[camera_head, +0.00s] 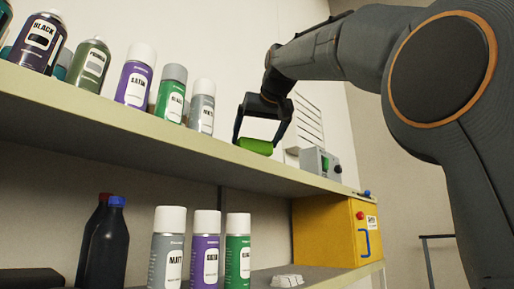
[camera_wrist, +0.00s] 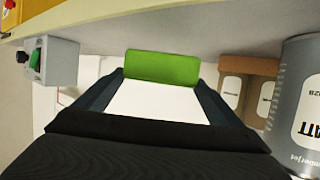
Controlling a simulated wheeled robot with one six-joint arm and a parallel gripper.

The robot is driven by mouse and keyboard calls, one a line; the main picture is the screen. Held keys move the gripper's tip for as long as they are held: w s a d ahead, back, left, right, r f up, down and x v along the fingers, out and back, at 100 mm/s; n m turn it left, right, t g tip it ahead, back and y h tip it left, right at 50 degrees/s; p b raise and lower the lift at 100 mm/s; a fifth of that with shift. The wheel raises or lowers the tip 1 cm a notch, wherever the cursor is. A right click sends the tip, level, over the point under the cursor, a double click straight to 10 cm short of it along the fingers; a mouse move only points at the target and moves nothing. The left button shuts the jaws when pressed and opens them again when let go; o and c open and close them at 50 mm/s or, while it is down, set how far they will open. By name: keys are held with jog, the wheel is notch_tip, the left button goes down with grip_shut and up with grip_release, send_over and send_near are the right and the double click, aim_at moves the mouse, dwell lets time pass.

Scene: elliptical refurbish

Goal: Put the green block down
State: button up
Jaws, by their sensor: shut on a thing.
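The green block (camera_head: 256,146) is between the fingertips of my gripper (camera_head: 262,133), just above or at the upper shelf (camera_head: 150,130). The shelf edge hides the block's lower side in the head view, so I cannot tell whether it touches the shelf. In the wrist view the green block (camera_wrist: 162,67) lies crosswise between the two dark fingers of my gripper (camera_wrist: 162,82). My gripper is shut on it.
A grey spray can (camera_head: 203,106) stands left of my gripper; it is close at right in the wrist view (camera_wrist: 300,100). Several more cans line the shelf farther left. A grey box with buttons (camera_head: 318,163) stands to the right. A yellow box (camera_head: 322,232) sits below.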

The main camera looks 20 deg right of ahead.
aim_at(257, 146)
jog(key=shift+f, duration=1.45)
jog(key=shift+f, duration=0.1)
jog(key=o, duration=0.9)
jog(key=shift+s+r, duration=0.2)
jog(key=b+v, duration=0.4)
jog(key=v, duration=0.7)
jog(key=shift+s+d+r, duration=0.1)
jog(key=shift+s, duration=0.2)
